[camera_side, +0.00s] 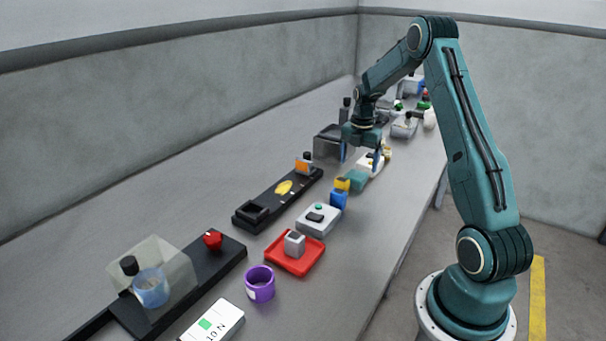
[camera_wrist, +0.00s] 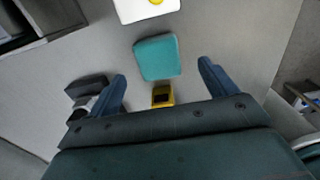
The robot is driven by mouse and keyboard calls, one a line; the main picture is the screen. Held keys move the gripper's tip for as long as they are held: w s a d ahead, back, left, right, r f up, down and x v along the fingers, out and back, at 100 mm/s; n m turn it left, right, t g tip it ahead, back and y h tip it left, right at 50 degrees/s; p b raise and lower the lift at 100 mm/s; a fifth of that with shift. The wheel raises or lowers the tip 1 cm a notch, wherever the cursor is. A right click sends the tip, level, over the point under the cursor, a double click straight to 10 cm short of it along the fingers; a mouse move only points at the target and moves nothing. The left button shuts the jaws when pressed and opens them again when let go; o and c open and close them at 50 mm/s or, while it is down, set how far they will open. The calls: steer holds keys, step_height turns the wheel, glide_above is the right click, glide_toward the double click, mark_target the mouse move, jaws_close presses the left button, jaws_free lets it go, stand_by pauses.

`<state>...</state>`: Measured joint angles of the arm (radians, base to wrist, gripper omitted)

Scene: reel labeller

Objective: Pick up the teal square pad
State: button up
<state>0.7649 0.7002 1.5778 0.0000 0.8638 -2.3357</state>
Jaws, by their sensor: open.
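The teal square pad (camera_wrist: 157,57) lies flat on the grey bench, ahead of and between my gripper's fingers in the wrist view. In the side view the teal pad (camera_side: 358,179) sits just below my gripper, beside a yellow block. My gripper (camera_side: 361,158) points down above the bench, a little beyond the pad. Its two blue fingers (camera_wrist: 164,80) are spread apart, with nothing between them at the tips that I can see touching. The height between the fingertips and the pad is hard to judge.
A yellow block (camera_wrist: 163,96) stands close to the pad, and a white plate (camera_wrist: 146,9) lies on its other side.

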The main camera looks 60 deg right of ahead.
mark_target(356, 174)
steer(key=shift+f, duration=0.25)
steer(key=shift+f, duration=0.1)
steer(key=shift+w+a+f, duration=0.1)
steer(key=shift+w+f, duration=0.05)
steer(key=shift+f, duration=2.35)
steer(key=c, duration=1.1)
